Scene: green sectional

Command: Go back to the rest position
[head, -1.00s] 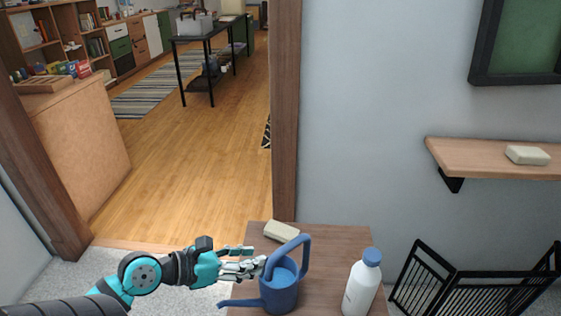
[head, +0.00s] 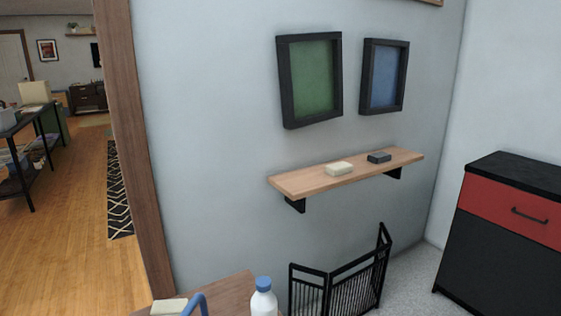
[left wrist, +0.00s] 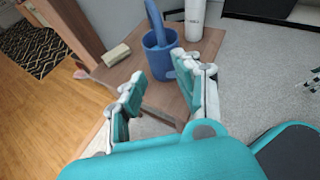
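My left gripper (left wrist: 162,92) is open and empty in the left wrist view, its two teal and white fingers apart. No contact between the fingers and the can shows. In the head view only part of the can's blue handle (head: 196,302) shows at the bottom edge, and neither gripper is visible there. Small teal and white parts at the right edge of the left wrist view may be my right gripper; its state cannot be made out.
A white bottle with a blue cap (head: 264,299) and a cream block (head: 168,307) stand on the table. A black folding rack (head: 335,280) is beside it. A wall shelf (head: 305,181) and a red and black cabinet (head: 500,235) are farther right. Open floor lies left, past the door frame.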

